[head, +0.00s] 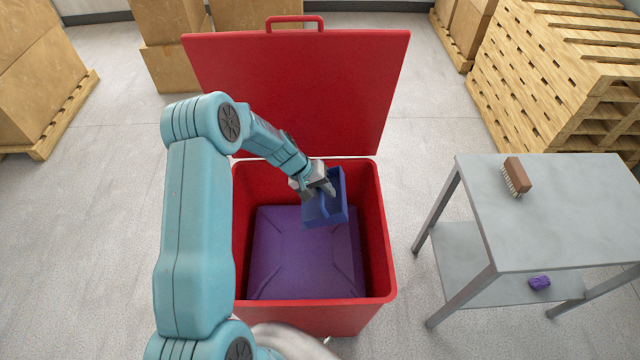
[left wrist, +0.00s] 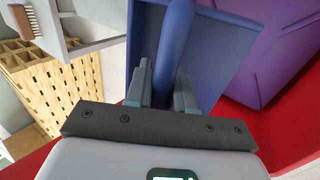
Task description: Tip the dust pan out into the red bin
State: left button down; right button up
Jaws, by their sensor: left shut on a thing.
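The red bin (head: 378,285) stands in front of me with its lid (head: 300,85) raised at the back. A large purple thing (head: 290,255), like a full bag, lies inside it. My left gripper (head: 325,188) is shut on the handle of the blue dust pan (head: 325,212) and holds it over the bin's opening. The pan looks tilted; I cannot see any dust in it. In the left wrist view the fingers (left wrist: 160,88) close around the pan's blue handle (left wrist: 172,45). My right gripper is not in view.
Wooden pallets (head: 550,75) are stacked at back right. Boxes (head: 170,45) stand behind. Floor left of the bin is clear.

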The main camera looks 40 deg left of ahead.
pick_arm(q)
jog(key=shift+w+d+r+y+p, duration=0.3)
jog(key=shift+r+p, duration=0.1)
jog(key=shift+p, duration=0.45)
jog(key=shift+w+d+f+g+b, duration=0.15)
jog(key=shift+w+f+g+b, duration=0.05)
jog(key=shift+f+g+b, duration=0.2)
jog(key=shift+w+d+f+g+y, duration=0.1)
jog(key=shift+w+d+g+y, duration=0.4)
jog(key=shift+y, duration=0.4)
jog(key=shift+d+f+g+y, duration=0.1)
jog(key=shift+d+g+y, duration=0.05)
jog(key=shift+g+y, duration=0.25)
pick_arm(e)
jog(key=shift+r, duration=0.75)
